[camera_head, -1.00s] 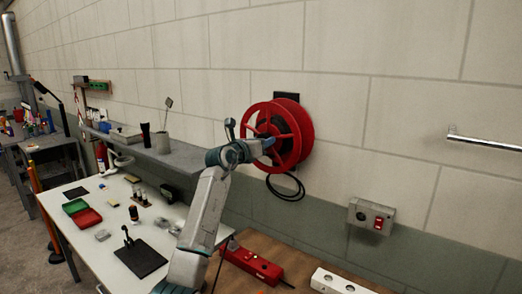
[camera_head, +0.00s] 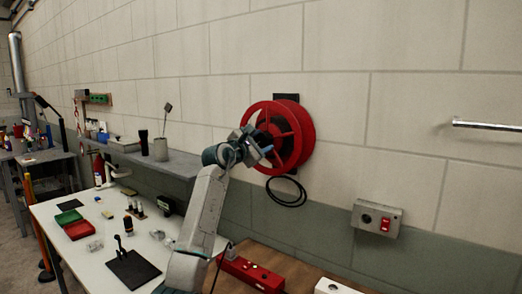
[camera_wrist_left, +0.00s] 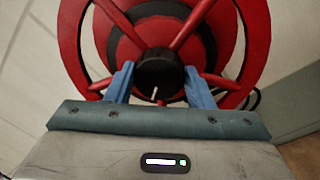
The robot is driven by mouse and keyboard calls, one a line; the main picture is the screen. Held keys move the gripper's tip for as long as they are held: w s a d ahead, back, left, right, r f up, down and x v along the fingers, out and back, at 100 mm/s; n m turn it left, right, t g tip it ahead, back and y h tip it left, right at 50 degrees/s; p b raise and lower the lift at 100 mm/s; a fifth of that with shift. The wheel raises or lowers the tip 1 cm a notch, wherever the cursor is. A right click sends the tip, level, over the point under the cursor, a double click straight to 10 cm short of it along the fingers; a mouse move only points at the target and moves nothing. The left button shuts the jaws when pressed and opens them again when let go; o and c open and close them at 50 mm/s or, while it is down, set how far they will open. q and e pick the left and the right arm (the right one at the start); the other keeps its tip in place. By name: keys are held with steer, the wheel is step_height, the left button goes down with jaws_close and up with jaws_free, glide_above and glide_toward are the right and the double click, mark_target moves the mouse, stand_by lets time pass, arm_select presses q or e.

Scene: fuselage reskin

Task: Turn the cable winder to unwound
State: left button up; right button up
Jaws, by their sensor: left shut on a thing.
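The cable winder (camera_head: 297,122) is a red spoked reel mounted on the wall, with dark parts behind its spokes and a loop of black cable hanging below. In the left wrist view, the winder (camera_wrist_left: 234,35) fills the top, and its black central knob (camera_wrist_left: 160,72) has a white mark pointing down. My left gripper (camera_wrist_left: 160,84) is shut on this knob, with one blue finger on each side. In the head view, my left gripper (camera_head: 266,149) is at the reel's front and hides part of its hub. My right gripper is not in view.
A grey shelf (camera_head: 168,160) runs along the wall left of the reel. Below is a white table (camera_head: 80,250) with red and green trays and a black mat. A red power strip (camera_head: 250,271) lies on the wooden bench. A switch box (camera_head: 377,220) and metal rail are right.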

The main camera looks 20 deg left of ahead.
arm_select(q)
steer(key=m, duration=0.1)
steer(key=f+m+b, duration=0.1)
steer(key=shift+m+b, duration=0.3)
steer(key=shift+m, duration=0.1)
steer(key=m+b, duration=0.1)
steer(key=m, duration=0.2)
steer(key=shift+r, duration=0.1)
steer(key=shift+m+h+b, duration=0.3)
steer(key=shift+m+b, duration=0.15)
steer(key=shift+m, duration=0.05)
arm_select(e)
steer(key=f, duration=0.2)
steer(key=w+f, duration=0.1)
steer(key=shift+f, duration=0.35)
arm_select(q)
steer(key=shift+r, duration=0.1)
steer(key=o, duration=1)
steer(key=shift+r, duration=0.1)
